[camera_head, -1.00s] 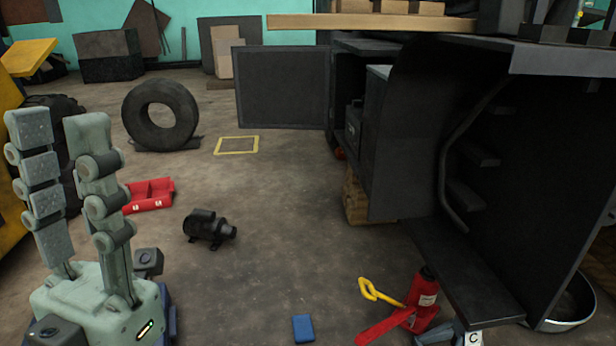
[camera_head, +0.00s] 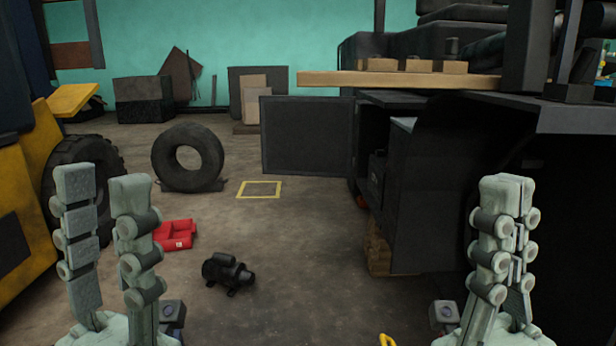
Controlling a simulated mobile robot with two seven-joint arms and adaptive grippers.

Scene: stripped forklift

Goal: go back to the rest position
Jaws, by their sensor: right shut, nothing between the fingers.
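My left gripper (camera_head: 97,180) points upward at the lower left of the head view. Its fingers are apart and nothing is between them. My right gripper (camera_head: 507,184) points upward at the lower right, in front of the dark forklift body. Its fingers are shut together and hold nothing. Both grippers stand clear of the objects on the floor.
The stripped forklift (camera_head: 435,190) with its open panel (camera_head: 308,135) fills the right. A black motor (camera_head: 228,272), a red tray (camera_head: 176,236), a tire (camera_head: 187,158) and a yellow floor square (camera_head: 259,189) lie left of centre. A yellow machine (camera_head: 22,200) stands at left.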

